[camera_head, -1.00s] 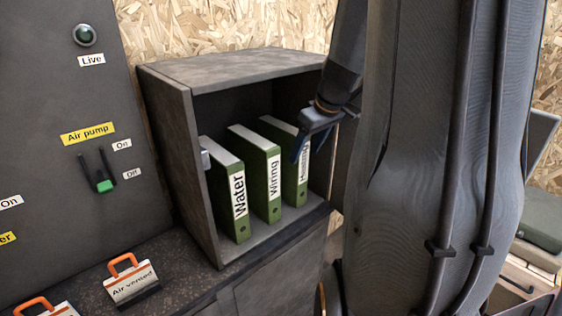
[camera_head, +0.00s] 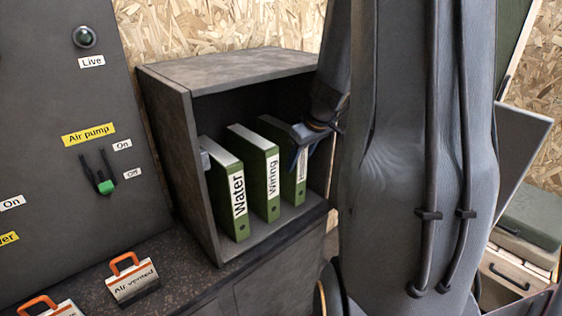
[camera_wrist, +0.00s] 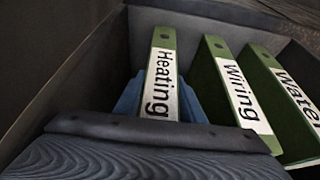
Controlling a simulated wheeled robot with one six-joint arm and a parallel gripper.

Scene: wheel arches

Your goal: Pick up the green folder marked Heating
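The green Heating folder (camera_head: 294,184) stands upright on the right in the open cabinet, its label partly covered by my gripper. In the wrist view the Heating folder (camera_wrist: 163,50) stands between my two blue fingers, its white label facing me. My gripper (camera_head: 302,150) is at the folder's upper front. In the wrist view my gripper (camera_wrist: 160,98) is open, with one finger on each side of the folder. The gaps are small, and I cannot tell whether either finger touches it.
The Wiring folder (camera_head: 272,185) and Water folder (camera_head: 238,200) stand to the left in the same cabinet (camera_head: 184,150). In the wrist view the Wiring folder (camera_wrist: 228,75) is close to my right finger. An Air vented tag (camera_head: 133,284) is on the counter.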

